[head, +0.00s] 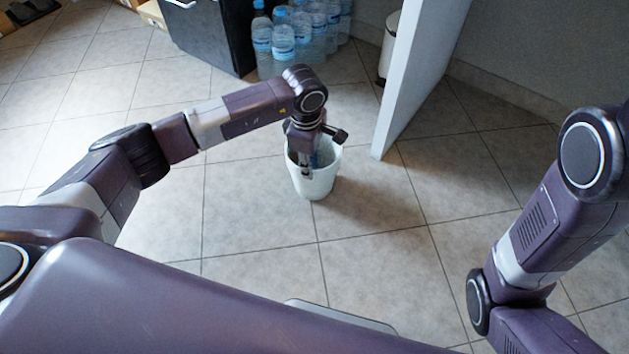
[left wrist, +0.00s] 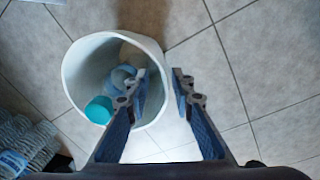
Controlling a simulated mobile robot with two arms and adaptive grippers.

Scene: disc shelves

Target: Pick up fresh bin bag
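A white bin (head: 315,183) stands on the floor below my left arm, and it also shows in the left wrist view (left wrist: 75,72). My left gripper (left wrist: 160,84) is open, pointing down at the bin's rim. In the left wrist view one finger overlaps the bin's opening and the other is outside it; whether they touch the rim cannot be told. Inside the bin are a teal round object (left wrist: 99,110) and a pale blue object (left wrist: 121,78), partly hidden by a finger. I cannot identify a fresh bin bag. My right gripper is out of view.
Several water bottles (head: 283,42) stand at the back beside a dark cabinet (head: 212,35). A white upright panel (head: 415,70) stands right of the bin, with a small white bin (head: 389,45) behind it. The tiled floor (head: 255,205) around the bin is clear.

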